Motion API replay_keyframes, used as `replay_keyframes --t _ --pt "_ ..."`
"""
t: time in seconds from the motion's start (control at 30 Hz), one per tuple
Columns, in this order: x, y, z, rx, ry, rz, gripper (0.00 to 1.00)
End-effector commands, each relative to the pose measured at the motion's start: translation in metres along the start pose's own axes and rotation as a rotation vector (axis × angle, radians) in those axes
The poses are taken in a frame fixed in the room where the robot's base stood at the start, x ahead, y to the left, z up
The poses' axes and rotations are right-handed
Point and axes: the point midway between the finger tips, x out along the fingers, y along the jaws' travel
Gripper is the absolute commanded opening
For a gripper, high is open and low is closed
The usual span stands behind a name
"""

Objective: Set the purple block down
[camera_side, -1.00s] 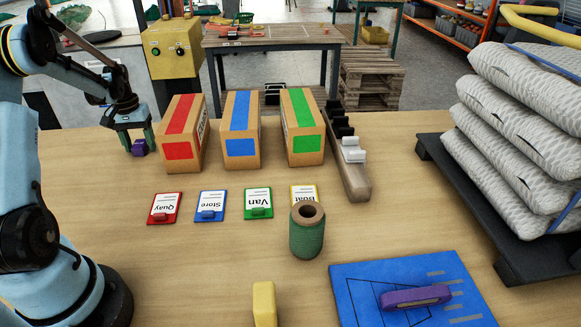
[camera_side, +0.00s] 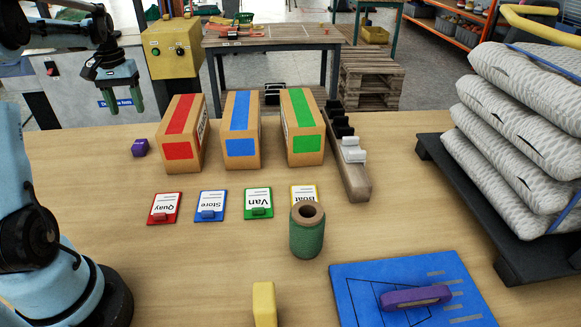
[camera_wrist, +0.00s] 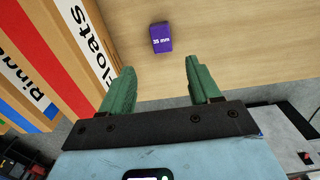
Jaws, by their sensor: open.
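The purple block (camera_side: 140,147) rests on the wooden table, just left of the red-striped box. In the wrist view the purple block (camera_wrist: 161,38) shows a "35 mm" label and lies beyond my fingertips, touching neither. My gripper (camera_side: 122,106) is open and empty, raised above and to the left of the block in the side view. In the wrist view its two green fingers (camera_wrist: 160,80) stand apart with bare table between them.
Boxes striped red (camera_side: 180,150), blue (camera_side: 241,150) and green (camera_side: 303,150) stand right of the block. Several tagged cards, a green twine spool (camera_side: 307,230) and a blue board (camera_side: 410,290) lie nearer. Bare table surrounds the block's left and front.

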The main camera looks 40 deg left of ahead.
Motion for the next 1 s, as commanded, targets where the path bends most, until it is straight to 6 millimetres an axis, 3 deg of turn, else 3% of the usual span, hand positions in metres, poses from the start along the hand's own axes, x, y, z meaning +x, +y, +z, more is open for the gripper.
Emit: replay_keyframes --t 0.17,0.37,0.5,0.7,1.0 --pt "-0.013 0.024 0.008 0.045 0.031 -0.002 0.62" --pt "-0.037 0.096 0.046 0.193 0.143 0.003 0.62" --pt "-0.047 0.143 0.084 0.304 0.232 0.022 0.62" --pt "-0.05 0.193 0.148 0.462 0.356 0.069 0.62" --pt "-0.03 0.235 0.24 0.677 0.519 0.178 0.62"
